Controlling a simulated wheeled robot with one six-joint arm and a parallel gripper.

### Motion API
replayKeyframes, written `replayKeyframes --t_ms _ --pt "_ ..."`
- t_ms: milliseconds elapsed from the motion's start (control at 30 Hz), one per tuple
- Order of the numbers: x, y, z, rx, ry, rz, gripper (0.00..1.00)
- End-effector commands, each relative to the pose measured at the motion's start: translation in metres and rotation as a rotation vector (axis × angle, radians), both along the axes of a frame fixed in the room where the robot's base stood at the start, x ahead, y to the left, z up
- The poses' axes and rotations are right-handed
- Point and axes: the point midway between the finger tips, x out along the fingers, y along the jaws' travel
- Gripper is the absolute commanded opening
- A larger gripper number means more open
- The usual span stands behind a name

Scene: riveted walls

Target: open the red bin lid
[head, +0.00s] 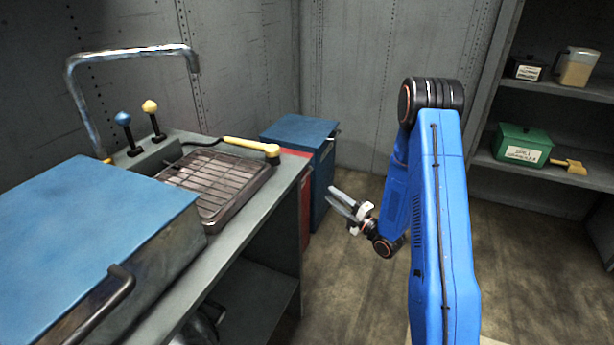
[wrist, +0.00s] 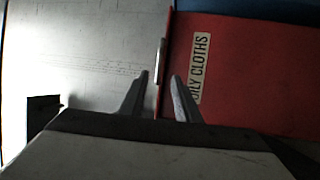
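The red bin (head: 305,205) shows in the head view as a narrow strip between the grey counter and a blue box, mostly hidden by the counter. In the wrist view its red face (wrist: 235,75) fills the right side, with a pale label reading "OILY CLOTHS" (wrist: 200,65) turned sideways. A thin silver handle (wrist: 161,60) sits along its left edge there. The lid looks shut, though little of it shows. My gripper (head: 340,200) is open and empty, to the right of the bin. In the wrist view my gripper (wrist: 160,75) has its fingertips on either side of the handle; contact cannot be told.
The blue box (head: 300,132) stands behind the red bin. The grey counter (head: 245,235) bears a rack, levers, a yellow-handled tool (head: 250,146) and a blue-lidded chest (head: 85,225). Shelves (head: 590,180) stand at right. Floor (head: 345,280) between is clear.

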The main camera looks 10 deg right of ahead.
Motion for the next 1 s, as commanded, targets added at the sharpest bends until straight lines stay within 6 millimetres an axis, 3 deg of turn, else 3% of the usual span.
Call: replayKeyframes --t_ms 600,800,1000 --pt "0.092 0.057 0.02 -0.001 -0.001 0.002 0.3" --pt "0.114 0.069 0.025 0.0 0.0 0.001 0.3" --pt "0.123 0.075 0.026 -0.001 0.001 0.0 0.3"
